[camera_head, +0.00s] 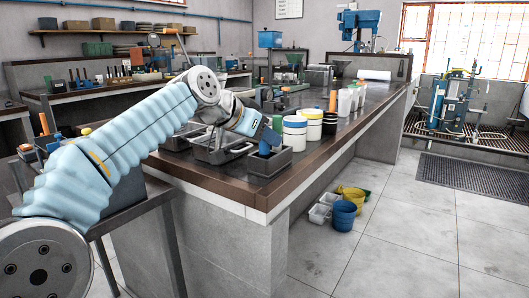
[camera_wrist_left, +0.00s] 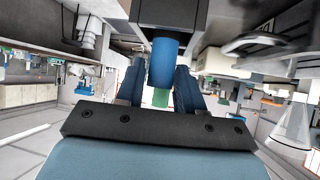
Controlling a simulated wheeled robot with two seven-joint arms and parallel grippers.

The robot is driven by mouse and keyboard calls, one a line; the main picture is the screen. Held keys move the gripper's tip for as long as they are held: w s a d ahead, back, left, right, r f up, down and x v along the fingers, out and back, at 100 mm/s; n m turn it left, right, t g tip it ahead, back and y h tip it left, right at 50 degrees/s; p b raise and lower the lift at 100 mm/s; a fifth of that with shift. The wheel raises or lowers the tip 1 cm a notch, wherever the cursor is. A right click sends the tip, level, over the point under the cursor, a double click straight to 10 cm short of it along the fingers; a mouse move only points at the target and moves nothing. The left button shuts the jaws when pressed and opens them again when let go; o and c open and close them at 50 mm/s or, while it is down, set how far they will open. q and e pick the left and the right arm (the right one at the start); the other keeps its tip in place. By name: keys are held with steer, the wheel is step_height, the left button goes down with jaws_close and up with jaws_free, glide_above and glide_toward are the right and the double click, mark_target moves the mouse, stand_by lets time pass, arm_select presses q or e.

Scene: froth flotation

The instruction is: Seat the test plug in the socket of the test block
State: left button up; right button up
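My left gripper (camera_head: 268,138) reaches down over the front corner of the bench, tilted. In the left wrist view, which looks upside down, its two blue fingers (camera_wrist_left: 160,72) stand apart on either side of a blue rounded cylinder (camera_wrist_left: 163,62), which looks like the test plug. Slim gaps seem to show beside it; I cannot tell whether the fingers touch it. The cylinder meets a dark block (camera_wrist_left: 170,13), perhaps the test block. The socket is hidden, and my right gripper is out of sight.
A grey tray (camera_head: 213,156) stands left of the box. White tubs with yellow (camera_head: 314,127) and dark blue (camera_head: 294,135) lids stand behind it, with an orange cylinder (camera_head: 332,101) and cups beyond. The right bench edge is clear. Buckets (camera_head: 344,215) stand on the floor.

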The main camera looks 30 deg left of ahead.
arm_select(q)
jaws_close()
steer(key=shift+r, duration=0.15)
